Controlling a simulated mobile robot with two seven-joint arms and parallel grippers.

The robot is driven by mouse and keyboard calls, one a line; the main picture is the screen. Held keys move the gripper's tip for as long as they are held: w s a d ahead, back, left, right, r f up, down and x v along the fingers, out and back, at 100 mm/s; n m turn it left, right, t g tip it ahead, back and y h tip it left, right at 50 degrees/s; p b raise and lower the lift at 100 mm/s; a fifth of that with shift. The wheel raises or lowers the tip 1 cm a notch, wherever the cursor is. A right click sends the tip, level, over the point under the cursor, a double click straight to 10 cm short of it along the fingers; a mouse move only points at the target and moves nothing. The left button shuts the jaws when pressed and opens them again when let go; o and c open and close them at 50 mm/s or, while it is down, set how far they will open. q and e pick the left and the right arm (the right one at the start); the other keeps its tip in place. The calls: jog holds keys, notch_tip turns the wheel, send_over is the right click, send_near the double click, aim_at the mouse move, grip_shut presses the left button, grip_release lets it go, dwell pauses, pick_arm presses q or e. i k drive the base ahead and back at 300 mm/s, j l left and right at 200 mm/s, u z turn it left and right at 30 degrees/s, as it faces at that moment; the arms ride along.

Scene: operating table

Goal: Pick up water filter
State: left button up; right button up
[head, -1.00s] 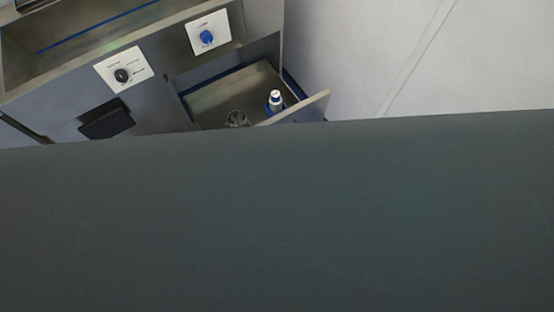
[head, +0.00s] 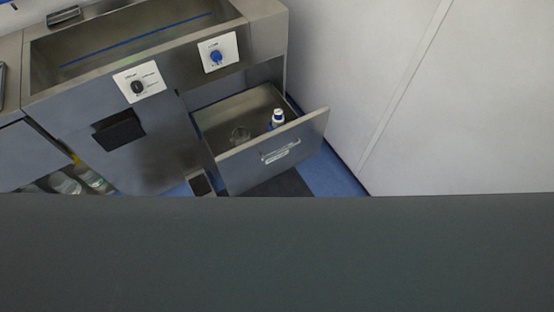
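A white bottle-like thing with blue parts (head: 278,118) stands upright in the open drawer (head: 272,153), near its right side. It may be the water filter, but it is too small to be sure. A clear glass-like item (head: 240,136) is in the same drawer to its left, partly hidden by the drawer front. Neither of my grippers shows in the head view.
A steel sink unit (head: 160,140) with a basin, a black knob (head: 137,87) and a blue knob (head: 216,57) stands at the back. A dark padded surface (head: 277,255) fills the foreground. Clear containers (head: 65,183) show at lower left. Blue floor lies right of the drawer.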

aim_at(278, 119)
jog(key=i+l+z, duration=0.1)
jog(key=i+z, duration=0.5)
jog(key=i, duration=0.6)
jog(key=l+z, duration=0.05)
